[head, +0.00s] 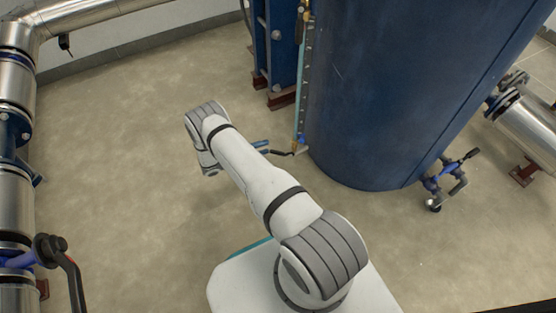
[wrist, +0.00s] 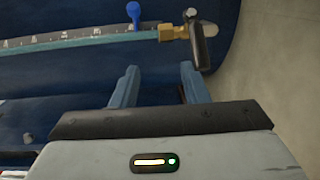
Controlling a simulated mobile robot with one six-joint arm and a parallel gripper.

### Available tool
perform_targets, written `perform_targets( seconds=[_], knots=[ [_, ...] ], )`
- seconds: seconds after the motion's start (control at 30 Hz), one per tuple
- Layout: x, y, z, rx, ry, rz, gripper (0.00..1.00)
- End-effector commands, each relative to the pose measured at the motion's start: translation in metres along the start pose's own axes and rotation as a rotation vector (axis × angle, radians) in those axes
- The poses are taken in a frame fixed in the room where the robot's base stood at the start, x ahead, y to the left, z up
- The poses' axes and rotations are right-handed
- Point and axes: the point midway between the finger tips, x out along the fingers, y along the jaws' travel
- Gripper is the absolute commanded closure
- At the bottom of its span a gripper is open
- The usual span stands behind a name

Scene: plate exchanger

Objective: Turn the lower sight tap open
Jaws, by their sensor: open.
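The lower sight tap (head: 300,141) is at the bottom end of the upright sight gauge (head: 304,85) on the big blue vessel. In the wrist view the gauge lies sideways, ending in a brass fitting (wrist: 174,32) with a dark bar-shaped part (wrist: 201,42) across it. A blue rounded knob (wrist: 134,14) sits along the gauge to the left. My gripper (wrist: 159,67) is open and empty, its two blue fingers pointing at the gauge. The dark bar is beyond and right of the right finger, apart from it. In the head view my gripper (head: 264,147) is partly hidden by my arm.
The blue vessel (head: 410,90) stands close behind the gauge. A blue steel column (head: 275,45) is to its left. Metal pipes (head: 15,150) run along the left. The floor left of my arm is clear.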

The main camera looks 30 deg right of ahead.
Motion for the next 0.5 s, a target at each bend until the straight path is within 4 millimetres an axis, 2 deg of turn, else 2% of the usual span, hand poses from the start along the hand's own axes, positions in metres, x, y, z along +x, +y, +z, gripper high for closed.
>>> perform_targets(
  seconds=[0.03, 0.1, 0.2, 0.37, 0.5],
  knots=[
    [0.001, -0.023, 0.002, 0.006, 0.019, 0.020, 0.59],
    [0.002, -0.039, 0.005, 0.014, 0.041, 0.040, 0.59],
    [0.003, -0.051, 0.007, 0.022, 0.060, 0.056, 0.59],
    [0.004, -0.056, 0.008, 0.029, 0.070, 0.065, 0.59],
    [0.014, -0.056, 0.008, 0.028, 0.066, 0.065, 0.59]
  ],
)
